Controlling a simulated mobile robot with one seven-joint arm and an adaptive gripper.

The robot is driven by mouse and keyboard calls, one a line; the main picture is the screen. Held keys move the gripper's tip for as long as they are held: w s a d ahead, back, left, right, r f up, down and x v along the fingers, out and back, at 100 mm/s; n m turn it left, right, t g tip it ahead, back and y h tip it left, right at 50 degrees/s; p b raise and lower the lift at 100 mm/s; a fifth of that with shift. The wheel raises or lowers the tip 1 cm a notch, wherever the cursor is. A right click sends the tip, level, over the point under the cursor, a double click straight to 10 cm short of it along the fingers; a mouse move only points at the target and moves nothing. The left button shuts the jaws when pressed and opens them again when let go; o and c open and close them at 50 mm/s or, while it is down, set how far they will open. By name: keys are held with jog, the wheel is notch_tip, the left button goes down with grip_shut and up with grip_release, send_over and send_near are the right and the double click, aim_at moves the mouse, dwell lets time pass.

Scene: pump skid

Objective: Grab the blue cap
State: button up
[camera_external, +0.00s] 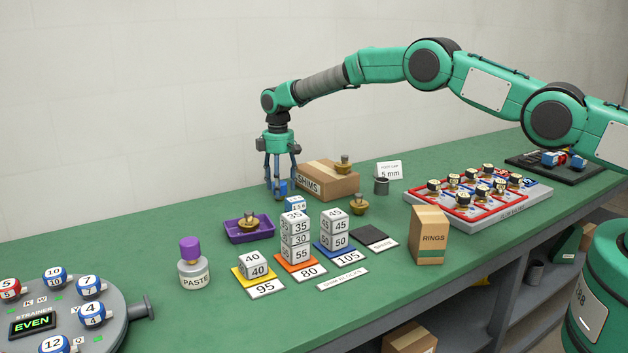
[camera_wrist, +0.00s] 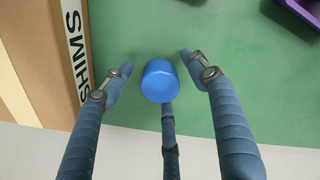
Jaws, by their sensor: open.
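The blue cap (camera_external: 282,187) stands on the green bench in the external view, beside the left end of the shims box. In the wrist view it is a plain blue cylinder (camera_wrist: 160,81) seen from above. My gripper (camera_external: 281,187) points straight down over it with its fingers around the cap. In the wrist view my gripper (camera_wrist: 157,80) is open, with one finger on each side of the cap and a third finger below it in the picture. Gaps show between the two side fingers and the cap. I cannot tell whether the third finger touches it.
The cardboard shims box (camera_external: 328,182) stands close on the right, with a brass knobbed part on top. A purple tray (camera_external: 247,229) lies to the front left. Stacked numbered blocks (camera_external: 295,240) stand in front. The wall is close behind.

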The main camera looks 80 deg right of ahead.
jog(key=c, duration=1.3)
jog(key=shift+r, duration=0.15)
jog(key=shift+r, duration=1.75)
jog(key=shift+s+a+r+p, duration=0.25)
jog(key=shift+s+a, duration=0.9)
jog(key=shift+s, duration=1.25)
jog(key=shift+s+a+r+p, duration=0.25)
jog(key=shift+s+a, duration=0.85)
jog(key=shift+s, duration=1.35)
jog(key=shift+s+a+r+p, duration=0.2)
jog(key=shift+s+a, duration=0.95)
jog(key=shift+s, duration=1.25)
